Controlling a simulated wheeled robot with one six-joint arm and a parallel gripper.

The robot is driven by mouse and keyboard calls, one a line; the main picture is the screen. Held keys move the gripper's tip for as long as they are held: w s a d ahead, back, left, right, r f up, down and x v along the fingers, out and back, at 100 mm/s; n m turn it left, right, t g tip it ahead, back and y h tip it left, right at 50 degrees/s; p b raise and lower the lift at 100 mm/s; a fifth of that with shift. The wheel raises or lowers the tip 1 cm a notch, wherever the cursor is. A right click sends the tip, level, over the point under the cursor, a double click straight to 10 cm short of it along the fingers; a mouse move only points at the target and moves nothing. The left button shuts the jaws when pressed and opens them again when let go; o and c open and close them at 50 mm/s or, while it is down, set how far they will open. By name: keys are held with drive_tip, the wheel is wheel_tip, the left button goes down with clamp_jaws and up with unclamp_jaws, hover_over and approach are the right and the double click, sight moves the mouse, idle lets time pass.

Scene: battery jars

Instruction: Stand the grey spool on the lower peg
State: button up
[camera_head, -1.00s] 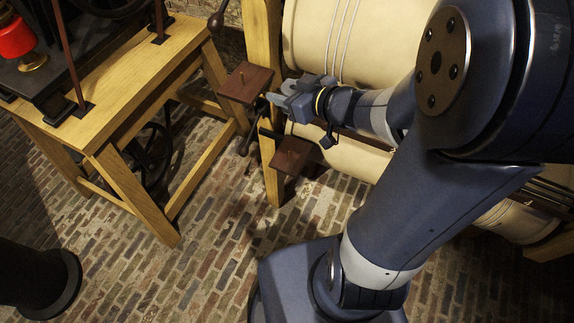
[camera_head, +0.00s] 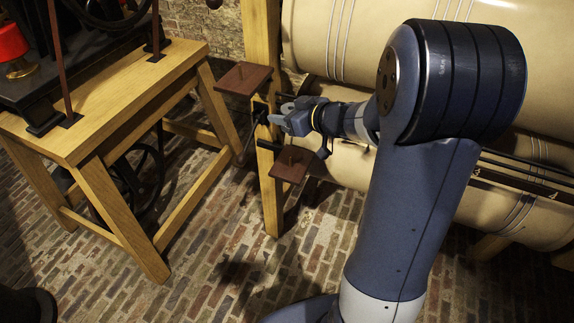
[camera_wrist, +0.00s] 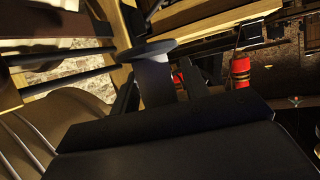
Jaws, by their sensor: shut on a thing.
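The grey spool shows in the wrist view, with its wide flange (camera_wrist: 147,52) at the top and its body going down between my jaws. My gripper (camera_head: 284,118) is shut on it; the spool is hard to make out in the head view. The lower peg is a thin pin on the lower brown plate (camera_head: 291,166), fixed to the wooden post. In the head view my gripper is just above this plate and apart from it. The upper brown plate (camera_head: 243,79) is higher and to the left, with a short pin and nothing standing on it.
The wooden post (camera_head: 263,40) stands directly behind the plates. Large cream cylinders (camera_head: 400,45) lie on the right, close to my arm. A wooden bench (camera_head: 120,110) with dark machinery and a red part (camera_head: 12,45) stands on the left. Brick floor is open below.

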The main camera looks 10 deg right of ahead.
sight(285, 163)
wheel_tip(285, 163, down, 15)
drive_tip(key=b, duration=0.5)
drive_tip(key=shift+r, duration=0.1)
drive_tip(key=o, duration=0.5)
drive_tip(key=shift+f, duration=0.2)
drive_tip(key=o, duration=0.5)
drive_tip(key=shift+c, duration=0.2)
drive_tip(key=shift+r, duration=0.1)
